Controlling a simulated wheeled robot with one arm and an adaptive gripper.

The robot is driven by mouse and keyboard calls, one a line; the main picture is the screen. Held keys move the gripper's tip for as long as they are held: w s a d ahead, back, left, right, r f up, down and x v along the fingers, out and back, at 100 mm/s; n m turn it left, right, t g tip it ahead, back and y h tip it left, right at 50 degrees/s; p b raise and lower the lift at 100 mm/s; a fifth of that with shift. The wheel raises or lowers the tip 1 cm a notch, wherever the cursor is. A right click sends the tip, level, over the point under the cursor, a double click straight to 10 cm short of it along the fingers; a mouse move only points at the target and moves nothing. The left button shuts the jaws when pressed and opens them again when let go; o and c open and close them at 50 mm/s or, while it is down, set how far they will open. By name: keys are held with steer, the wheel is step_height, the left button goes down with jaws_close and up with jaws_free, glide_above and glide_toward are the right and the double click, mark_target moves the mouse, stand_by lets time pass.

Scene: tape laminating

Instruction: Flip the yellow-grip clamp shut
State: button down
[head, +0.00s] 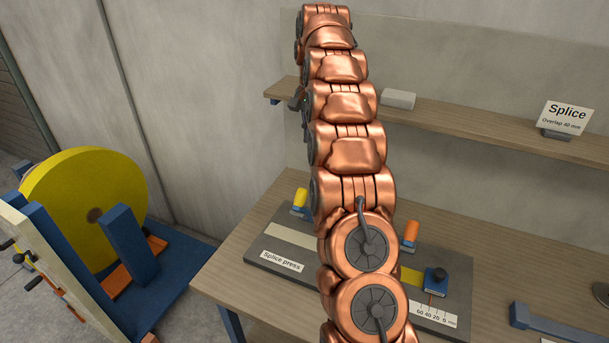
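The yellow-grip clamp (299,199) stands at the back left of the grey splice press (335,272), just left of my copper arm. Its yellow grip points up, with a blue part below it. An orange-grip clamp (409,235) stands on the press right of my arm, its grip also upright. My arm rises through the middle of the head view and covers the middle of the press. My gripper is almost wholly hidden behind the arm; only small dark parts (296,103) show at its left side, above the clamp. Its fingers cannot be made out.
A pale strip (290,236) and a yellow strip (411,275) lie on the press. A blue block (435,279) stands by the scale. A shelf (460,122) with a splice sign (566,117) runs behind. A yellow roll (85,200) on a blue stand is at left.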

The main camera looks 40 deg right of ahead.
steer(key=shift+d, duration=0.2)
steer(key=s+a+f+b, duration=0.1)
steer(key=f+b, duration=0.3)
steer(key=f, duration=0.2)
steer(key=s+a+f+b, duration=0.1)
steer(key=a+f+b, duration=0.1)
steer(key=f+b, duration=0.2)
steer(key=shift+a+f, duration=0.25)
steer(key=shift+f, duration=1)
stand_by(0.5)
